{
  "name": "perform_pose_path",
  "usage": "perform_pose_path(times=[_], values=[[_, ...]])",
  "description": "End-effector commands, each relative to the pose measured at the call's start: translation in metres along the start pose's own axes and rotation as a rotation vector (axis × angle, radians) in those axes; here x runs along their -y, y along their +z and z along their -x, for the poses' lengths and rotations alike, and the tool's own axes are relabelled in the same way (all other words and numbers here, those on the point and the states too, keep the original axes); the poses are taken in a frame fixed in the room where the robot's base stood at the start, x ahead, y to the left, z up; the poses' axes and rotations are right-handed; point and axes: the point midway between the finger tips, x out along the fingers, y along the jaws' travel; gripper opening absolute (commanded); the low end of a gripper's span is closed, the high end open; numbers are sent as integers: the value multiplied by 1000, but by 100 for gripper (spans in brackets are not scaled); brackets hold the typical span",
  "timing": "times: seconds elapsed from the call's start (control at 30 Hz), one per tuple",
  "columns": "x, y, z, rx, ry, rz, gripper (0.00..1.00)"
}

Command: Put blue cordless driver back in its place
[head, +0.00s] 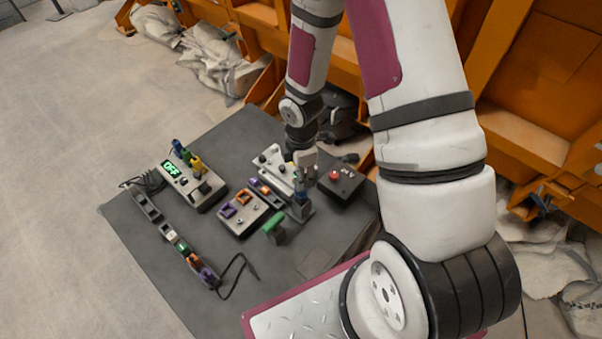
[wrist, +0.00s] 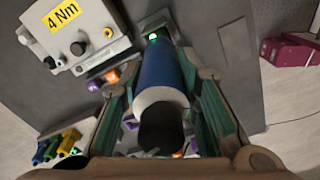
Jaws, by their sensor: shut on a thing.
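The blue cordless driver (head: 302,197) is in my gripper (head: 305,165), close above or in a grey holder (head: 301,212) at the right part of the dark mat. In the wrist view the driver (wrist: 162,78) is a blue cylinder with a white end and a dark opening facing the camera. The fingers of my gripper (wrist: 163,95) are shut on it, with green pads along both sides. A small green light (wrist: 152,37) shows just beyond the driver. The driver hides its far end, so I cannot tell whether it is seated.
A pale panel with knobs (head: 268,161) carries a yellow "4 Nm" label (wrist: 62,14). Nearby are a red-button box (head: 340,180), a purple-and-orange switch box (head: 240,213), a green object (head: 275,226), an "OFF" display box (head: 188,185) and a power strip (head: 172,236). Orange walls stand behind.

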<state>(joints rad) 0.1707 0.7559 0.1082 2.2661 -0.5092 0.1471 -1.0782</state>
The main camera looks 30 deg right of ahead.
Motion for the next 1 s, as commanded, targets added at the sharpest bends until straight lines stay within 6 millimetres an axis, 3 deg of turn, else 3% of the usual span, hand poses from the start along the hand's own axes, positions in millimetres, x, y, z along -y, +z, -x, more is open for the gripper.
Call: perform_pose_path(times=[1.0], values=[[-1, 0, -22, 0, 1, 1, 0]])
